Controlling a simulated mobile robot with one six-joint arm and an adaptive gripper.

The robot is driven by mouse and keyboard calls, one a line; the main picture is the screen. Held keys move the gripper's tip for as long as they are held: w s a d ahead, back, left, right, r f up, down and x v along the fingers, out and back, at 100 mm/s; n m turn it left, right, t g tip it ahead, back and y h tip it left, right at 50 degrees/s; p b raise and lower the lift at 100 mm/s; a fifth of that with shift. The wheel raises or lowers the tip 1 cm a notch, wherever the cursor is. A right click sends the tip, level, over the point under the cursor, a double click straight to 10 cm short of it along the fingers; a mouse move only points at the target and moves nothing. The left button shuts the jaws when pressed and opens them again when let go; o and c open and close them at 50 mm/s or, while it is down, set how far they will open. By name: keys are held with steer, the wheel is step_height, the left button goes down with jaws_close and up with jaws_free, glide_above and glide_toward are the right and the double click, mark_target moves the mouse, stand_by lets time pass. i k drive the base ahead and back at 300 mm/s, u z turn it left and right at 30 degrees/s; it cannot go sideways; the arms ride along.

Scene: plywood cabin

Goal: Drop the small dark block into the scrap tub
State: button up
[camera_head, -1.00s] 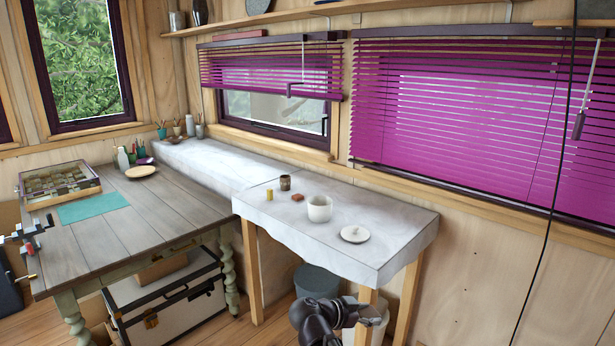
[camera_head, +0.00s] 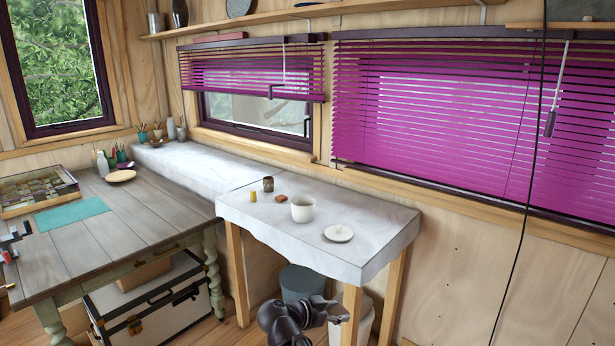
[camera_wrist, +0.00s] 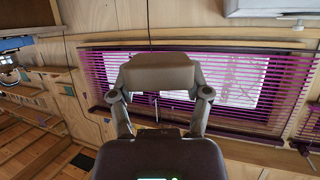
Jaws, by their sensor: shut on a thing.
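My gripper (camera_wrist: 157,78) shows large in the wrist view, its two fingers closing in on a grey-brown block-like piece (camera_wrist: 157,72) held between the tips; I take this to be the small dark block. In the head view part of my arm stands low at the bottom middle, in front of the table legs, and the held block cannot be made out there. A grey tub (camera_head: 300,282) stands on the floor under the white-topped table. A paler tub (camera_head: 366,318) stands to its right, partly behind a table leg. I cannot tell which is the scrap tub.
The white-topped table (camera_head: 375,255) carries a white pot (camera_head: 303,208), a lid (camera_head: 339,233), a small reddish block (camera_head: 281,199), a yellow cylinder (camera_head: 253,196) and a brown cup (camera_head: 268,183). Its wooden legs flank the tubs. A white trunk (camera_head: 165,312) stands left.

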mark_target(302, 217)
steer(key=i, duration=1)
